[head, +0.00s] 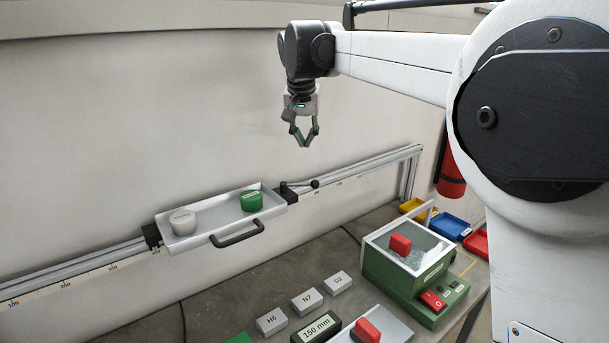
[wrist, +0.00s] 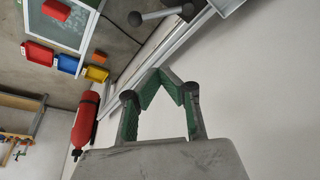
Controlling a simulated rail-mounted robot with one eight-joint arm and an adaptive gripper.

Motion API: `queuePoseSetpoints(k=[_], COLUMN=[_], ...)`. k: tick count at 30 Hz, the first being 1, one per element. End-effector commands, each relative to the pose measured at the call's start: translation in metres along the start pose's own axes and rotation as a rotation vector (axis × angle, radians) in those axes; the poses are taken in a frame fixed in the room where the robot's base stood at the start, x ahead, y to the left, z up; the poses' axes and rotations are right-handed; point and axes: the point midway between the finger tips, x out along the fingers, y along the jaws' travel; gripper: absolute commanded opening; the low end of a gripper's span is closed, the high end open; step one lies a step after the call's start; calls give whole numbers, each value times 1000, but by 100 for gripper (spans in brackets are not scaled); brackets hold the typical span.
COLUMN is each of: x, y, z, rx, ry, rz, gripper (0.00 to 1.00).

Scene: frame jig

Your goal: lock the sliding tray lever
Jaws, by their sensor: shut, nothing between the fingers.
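The sliding tray (head: 212,240) hangs on the metal rail (head: 375,167) in the head view, with a dark handle (head: 237,234) at its front. The lever (head: 302,185) has a dark ball end and stands on a black block just right of the tray. In the wrist view the lever (wrist: 160,14) shows at the top with a dark knob. My gripper (head: 306,145) is shut and empty, well above the lever; its green fingertips (wrist: 160,73) meet in the wrist view.
A green box with a clear lid (head: 410,273) stands on the bench, right. White blocks (head: 308,300) lie at the front. Colored bins (head: 450,226) and a red extinguisher (head: 451,170) are at the right. The space between my gripper and the rail looks clear.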

Motion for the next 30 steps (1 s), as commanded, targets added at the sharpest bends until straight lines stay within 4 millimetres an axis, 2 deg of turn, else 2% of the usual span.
queuePoseSetpoints(k=[5, 8, 24, 30], x=[3, 11, 99, 95], y=[0, 0, 0, 0], z=[0, 0, 0, 24], rx=[0, 1, 1, -1], ry=[0, 0, 0, 0], rz=[0, 0, 0, 0], gripper=[0, 0, 0, 0])
